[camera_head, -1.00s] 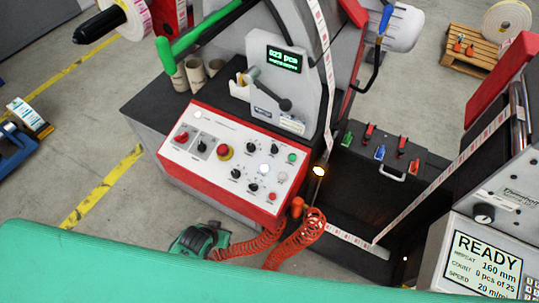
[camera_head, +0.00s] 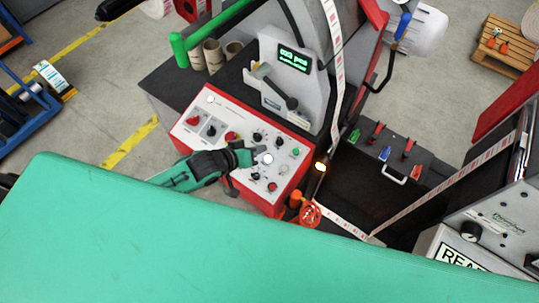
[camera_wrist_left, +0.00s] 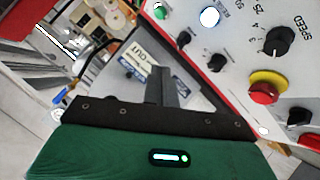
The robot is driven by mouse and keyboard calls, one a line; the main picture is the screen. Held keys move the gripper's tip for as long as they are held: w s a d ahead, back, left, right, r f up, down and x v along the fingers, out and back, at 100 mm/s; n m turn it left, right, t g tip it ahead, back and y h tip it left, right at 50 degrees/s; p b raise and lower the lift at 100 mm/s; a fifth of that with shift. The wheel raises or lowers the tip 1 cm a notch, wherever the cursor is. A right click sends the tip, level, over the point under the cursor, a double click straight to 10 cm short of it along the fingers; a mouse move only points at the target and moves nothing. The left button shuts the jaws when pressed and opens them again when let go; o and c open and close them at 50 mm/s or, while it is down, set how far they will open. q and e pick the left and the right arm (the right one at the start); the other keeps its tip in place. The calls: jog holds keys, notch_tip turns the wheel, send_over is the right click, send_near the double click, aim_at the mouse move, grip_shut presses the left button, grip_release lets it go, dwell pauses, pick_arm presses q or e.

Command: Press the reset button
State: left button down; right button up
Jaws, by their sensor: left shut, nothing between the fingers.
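My left gripper (camera_head: 247,155) is shut and empty, over the white-faced control panel (camera_head: 215,101). A lit white round button (camera_head: 267,159) shows just to the right of its fingertips. The same lit button (camera_wrist_left: 209,17) is at the top of the left wrist view, with a partly readable label beside it. My closed fingers (camera_wrist_left: 160,82) show below and left of it there, with a visible gap to the panel. In the head view the gripper and wrist hide the panel's lower middle. My right gripper is out of view.
Around the button are a green button (camera_head: 295,152), several black knobs and a red mushroom button on a yellow collar (camera_wrist_left: 264,88). The grey display housing (camera_head: 281,75) rises behind the panel. A label web (camera_head: 470,153) runs at the right.

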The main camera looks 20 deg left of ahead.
aim_at(268, 159)
pick_arm(q)
jog(key=shift+f, duration=0.2)
jog(key=f+b, duration=0.2)
jog(key=w+f+b, duration=0.1)
jog(key=f+b, duration=0.1)
jog(key=b, duration=0.1)
jog(key=f+b, duration=0.2)
jog(key=f, duration=0.1)
jog(key=shift+w+d+f, duration=0.1)
jog(key=shift+w+d, duration=0.25)
jog(key=shift+w, duration=0.05)
jog(key=shift+w+f+b, duration=0.2)
jog(key=shift+f+b, duration=0.2)
jog(key=shift+f, duration=0.1)
jog(key=shift+f, duration=0.1)
dwell(1.3)
jog(key=shift+w+d+f, duration=0.1)
jog(key=shift+f, duration=0.2)
jog(key=shift+w+f, duration=0.1)
jog(key=shift+f, duration=0.3)
dwell(0.6)
dwell(0.3)
jog(key=shift+s+r+p, duration=0.25)
jog(key=shift+r+p, duration=0.55)
